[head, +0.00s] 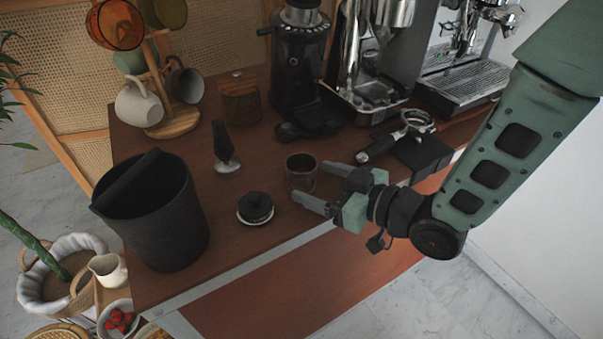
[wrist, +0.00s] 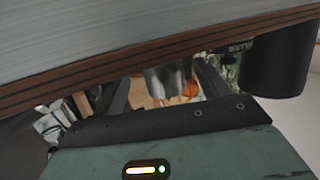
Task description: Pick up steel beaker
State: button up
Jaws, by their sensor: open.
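The gripper is open, and I cannot tell whether either finger touches the beaker. In the wrist view, a grey metal cylinder, likely the beaker (wrist: 166,82), shows between the two dark fingers (wrist: 165,88); its lower part is hidden by the gripper body.
A black lidded tamper-like piece (head: 256,208) lies left of the gripper, with a dark-handled tamper (head: 225,150) behind. A big black bin (head: 160,215) stands at left. A portafilter (head: 400,135) lies behind right. The grinder (head: 298,60) and espresso machine (head: 370,60) stand at the back.

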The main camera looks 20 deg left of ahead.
aim_at(314, 181)
jog(key=p+x, duration=0.1)
jog(key=x, duration=0.3)
jog(key=shift+s+a, duration=0.1)
jog(key=shift+a, duration=0.2)
jog(key=shift+c, duration=0.3)
jog(key=c, duration=1)
jog(key=shift+r, duration=0.1)
